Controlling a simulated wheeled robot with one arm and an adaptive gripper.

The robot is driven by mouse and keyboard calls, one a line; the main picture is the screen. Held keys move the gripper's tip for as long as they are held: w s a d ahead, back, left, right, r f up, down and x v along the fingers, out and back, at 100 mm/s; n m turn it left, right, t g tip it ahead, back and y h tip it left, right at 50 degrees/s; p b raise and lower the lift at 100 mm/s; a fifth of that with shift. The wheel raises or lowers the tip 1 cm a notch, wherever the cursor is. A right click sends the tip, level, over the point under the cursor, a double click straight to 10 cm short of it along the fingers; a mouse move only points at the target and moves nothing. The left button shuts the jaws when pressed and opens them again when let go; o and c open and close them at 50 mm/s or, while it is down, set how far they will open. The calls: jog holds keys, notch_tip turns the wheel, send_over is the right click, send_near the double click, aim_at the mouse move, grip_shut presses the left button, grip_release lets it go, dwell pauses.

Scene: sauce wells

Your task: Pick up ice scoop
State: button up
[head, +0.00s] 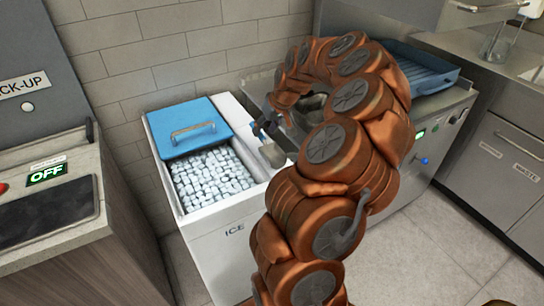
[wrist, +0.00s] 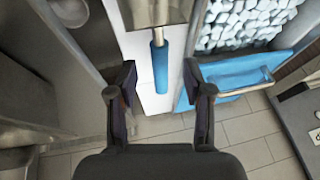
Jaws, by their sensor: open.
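The ice scoop (head: 273,154) has a metal bowl and a blue handle. It lies on the white top strip of the ice bin, to the right of the ice opening. In the wrist view, its blue handle (wrist: 160,66) lies between the two fingers of my gripper (wrist: 159,80), with a gap on each side. My gripper (head: 264,126) is open and empty, at the handle end of the scoop. In the head view my arm partly hides the gripper and the area behind it.
The ice bin (head: 218,243) holds ice cubes (head: 213,178), with its blue lid (head: 190,126) over the back part. A steel counter with a blue tray (head: 424,70) stands at right. A counter with an OFF display (head: 47,174) is at left. Open floor lies at lower right.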

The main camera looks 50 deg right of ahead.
aim_at(261, 133)
jog(key=shift+w+p+x, duration=0.25)
jog(key=shift+p+x, duration=0.4)
jog(key=shift+x, duration=1.75)
jog(key=shift+d+r, duration=0.1)
grip_shut()
